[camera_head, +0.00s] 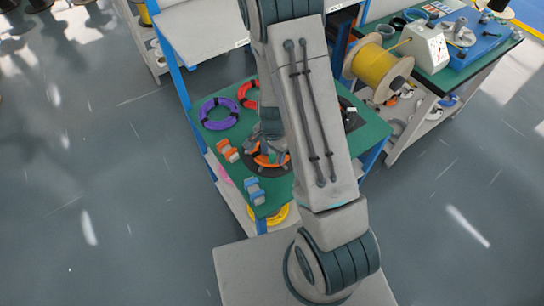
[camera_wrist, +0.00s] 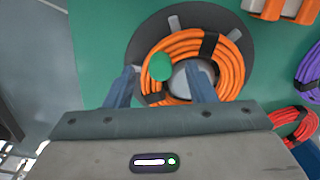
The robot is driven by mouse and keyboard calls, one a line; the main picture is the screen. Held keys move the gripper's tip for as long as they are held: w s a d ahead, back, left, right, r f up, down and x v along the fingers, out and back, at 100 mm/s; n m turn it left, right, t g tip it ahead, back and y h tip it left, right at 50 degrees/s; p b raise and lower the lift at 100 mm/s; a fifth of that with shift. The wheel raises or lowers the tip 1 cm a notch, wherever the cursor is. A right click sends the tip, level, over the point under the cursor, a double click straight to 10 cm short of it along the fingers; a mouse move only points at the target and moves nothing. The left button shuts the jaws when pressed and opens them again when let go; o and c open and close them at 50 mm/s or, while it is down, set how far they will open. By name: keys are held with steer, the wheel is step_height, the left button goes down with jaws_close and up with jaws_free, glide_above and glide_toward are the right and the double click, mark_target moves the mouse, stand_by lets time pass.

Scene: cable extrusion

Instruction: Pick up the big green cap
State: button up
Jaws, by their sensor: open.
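The big green cap (camera_wrist: 160,66) is a round green piece in the wrist view. It shows between my two blue fingers, over the left inner side of an orange cable coil (camera_wrist: 232,70). My gripper (camera_wrist: 160,70) is open, with one finger on each side of the cap in the picture; I cannot tell whether either touches it. In the head view my gripper (camera_head: 268,132) is over the green table, partly hidden by my arm. I cannot make out the cap there.
The orange coil lies on a dark round disc (camera_wrist: 148,38) on the green tabletop (camera_wrist: 98,35). A purple coil (camera_head: 219,113), a red coil (camera_head: 246,92), orange blocks (camera_head: 227,150) and blue-grey blocks (camera_head: 254,190) lie around it. A yellow spool (camera_head: 375,68) stands at the right bench.

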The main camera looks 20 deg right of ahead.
steer(key=shift+f, duration=0.85)
steer(key=c, duration=1)
steer(key=shift+c, duration=0.2)
steer(key=shift+r, duration=0.1)
steer(key=shift+r, duration=0.35)
step_height(320, 180, up, 3)
steer(key=shift+f+b, duration=0.1)
steer(key=shift+b, duration=0.2)
steer(key=d+r+b, duration=0.2)
steer(key=d+r, duration=0.5)
steer(key=d, duration=0.4)
steer(key=shift+s+d+r, duration=0.15)
steer(key=shift+s+d, duration=0.05)
steer(key=shift+d, duration=0.15)
